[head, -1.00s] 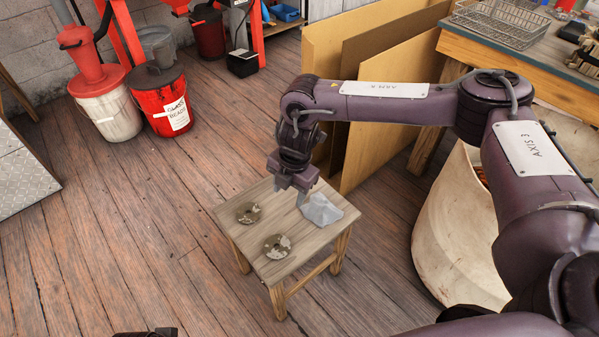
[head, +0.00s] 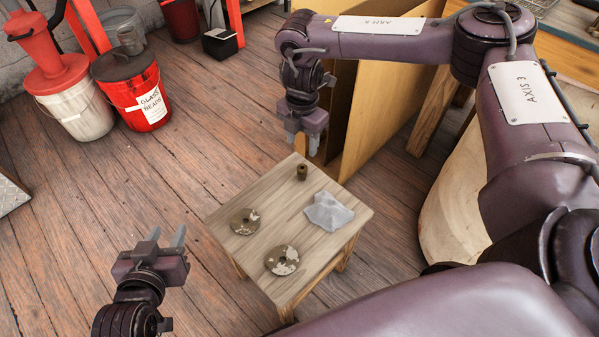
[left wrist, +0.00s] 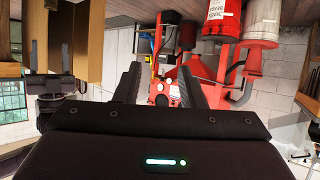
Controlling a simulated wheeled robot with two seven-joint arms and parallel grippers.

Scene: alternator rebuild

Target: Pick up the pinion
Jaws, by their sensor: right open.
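The pinion looks to be the small dark brown cylinder (head: 302,172) standing upright near the far corner of the small wooden table (head: 245,193) in the head view. My right gripper (head: 304,143) is open and empty, just beyond and above it, apart from it. My left gripper (head: 166,236) is at the lower left, left of the table, with its fingers spread and nothing between them. Its fingers also show apart in the left wrist view (left wrist: 160,88), where the pinion is not seen.
Two worn discs, one at the left (head: 245,221) and one nearer (head: 282,260), lie on the table. A crumpled grey cloth (head: 328,211) lies right of the pinion. Tall brown panels (head: 372,110) stand behind. A red bucket (head: 135,95) is at the back left; the floor between is clear.

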